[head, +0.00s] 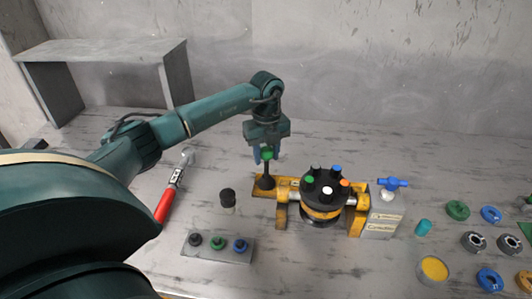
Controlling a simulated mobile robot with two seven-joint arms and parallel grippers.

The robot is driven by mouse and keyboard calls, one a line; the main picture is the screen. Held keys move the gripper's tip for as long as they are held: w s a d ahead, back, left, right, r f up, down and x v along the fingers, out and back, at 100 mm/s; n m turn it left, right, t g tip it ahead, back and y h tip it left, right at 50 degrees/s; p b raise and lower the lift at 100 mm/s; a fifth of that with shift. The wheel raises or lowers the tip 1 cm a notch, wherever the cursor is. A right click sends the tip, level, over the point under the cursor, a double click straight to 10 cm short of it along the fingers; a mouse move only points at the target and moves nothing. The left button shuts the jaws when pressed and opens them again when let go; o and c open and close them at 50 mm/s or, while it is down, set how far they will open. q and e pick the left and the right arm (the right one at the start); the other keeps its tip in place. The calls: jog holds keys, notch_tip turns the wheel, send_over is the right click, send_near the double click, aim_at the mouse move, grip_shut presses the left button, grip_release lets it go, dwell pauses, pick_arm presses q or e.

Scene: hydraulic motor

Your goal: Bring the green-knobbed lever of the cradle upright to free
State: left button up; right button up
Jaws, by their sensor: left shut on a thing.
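The cradle (282,214) is a yellow frame in the middle of the table, holding a round dark motor (325,190) with several coloured knobs on top. The green-knobbed lever (267,168) stands at the cradle's left end and looks close to upright, its dark shaft rising from a dark base. My left gripper (267,154) comes down from above and is shut on the green knob of the lever. Its fingers cover part of the knob. My right gripper is not in the view.
A grey box with a blue valve handle (392,184) stands at the cradle's right. A red-handled wrench (170,192), a dark-capped cylinder (228,198) and a tray of knobs (216,248) lie left. Rings and a yellow-filled cup (433,269) lie right. Table behind the cradle is clear.

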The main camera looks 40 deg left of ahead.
pick_arm(q)
jog(key=o, duration=0.6)
jog(key=shift+w+d, duration=0.1)
jog(key=shift+d, duration=0.1)
jog(key=shift+o, duration=0.2)
jog(key=shift+a, duration=0.1)
jog(key=shift+r+p, duration=2.55)
jog(key=shift+r, duration=0.5)
